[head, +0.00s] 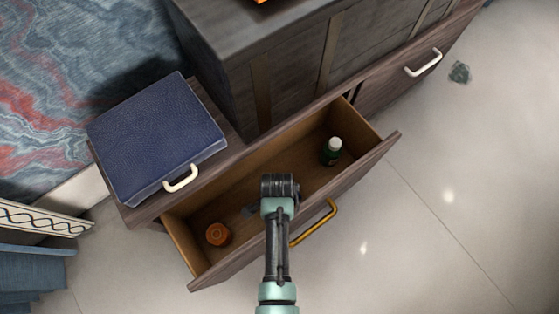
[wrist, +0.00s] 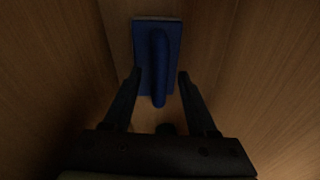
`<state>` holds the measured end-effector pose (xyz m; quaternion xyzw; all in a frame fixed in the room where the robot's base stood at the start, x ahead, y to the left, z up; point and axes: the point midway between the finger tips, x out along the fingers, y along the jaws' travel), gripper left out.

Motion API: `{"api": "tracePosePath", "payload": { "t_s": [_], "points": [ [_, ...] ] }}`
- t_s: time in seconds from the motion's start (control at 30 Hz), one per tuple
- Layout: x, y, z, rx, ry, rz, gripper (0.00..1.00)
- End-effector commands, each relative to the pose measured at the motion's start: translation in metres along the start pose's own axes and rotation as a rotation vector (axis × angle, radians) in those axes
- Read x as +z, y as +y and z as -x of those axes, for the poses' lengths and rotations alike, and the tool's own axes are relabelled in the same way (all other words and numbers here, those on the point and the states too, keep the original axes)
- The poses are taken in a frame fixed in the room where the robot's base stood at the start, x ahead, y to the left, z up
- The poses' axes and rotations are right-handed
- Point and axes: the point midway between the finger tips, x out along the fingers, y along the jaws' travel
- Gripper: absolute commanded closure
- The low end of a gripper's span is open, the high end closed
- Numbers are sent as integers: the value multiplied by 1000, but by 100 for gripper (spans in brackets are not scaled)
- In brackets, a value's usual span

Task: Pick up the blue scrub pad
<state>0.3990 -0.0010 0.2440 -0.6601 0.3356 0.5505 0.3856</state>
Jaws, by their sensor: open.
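The blue scrub pad (wrist: 174,72) lies on the wooden floor of the open drawer, a flat rectangle with a raised handle along its middle. In the wrist view it sits ahead of my gripper (wrist: 161,77). The two fingers are apart, with the near end of the pad's handle between their tips and nothing clamped. In the head view my gripper (head: 278,187) is over the middle of the drawer (head: 345,186). The pad is mostly hidden there; only a dark patch (head: 250,210) shows left of my arm, and I cannot tell if it is the pad.
A green bottle with a white cap (head: 331,151) stands at the drawer's right end. An orange round object (head: 218,234) is at its left end. The drawer walls are close on both sides of my gripper. A blue case (head: 157,137) lies on the cabinet top.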

Motion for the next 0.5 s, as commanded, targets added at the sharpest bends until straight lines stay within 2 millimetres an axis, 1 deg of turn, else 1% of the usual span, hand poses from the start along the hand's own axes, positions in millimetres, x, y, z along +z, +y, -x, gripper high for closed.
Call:
{"api": "tracePosePath", "payload": {
  "t_s": [0.03,0.1,0.33,0.37,0.5],
  "points": [
    [0,0,-8,-1,0,0,42],
    [0,0,-11,-1,0,-1,42],
    [0,0,-10,-1,0,-1,42],
    [0,0,-10,-1,0,0,44],
    [0,0,-10,-1,0,0,69]
  ]
}}
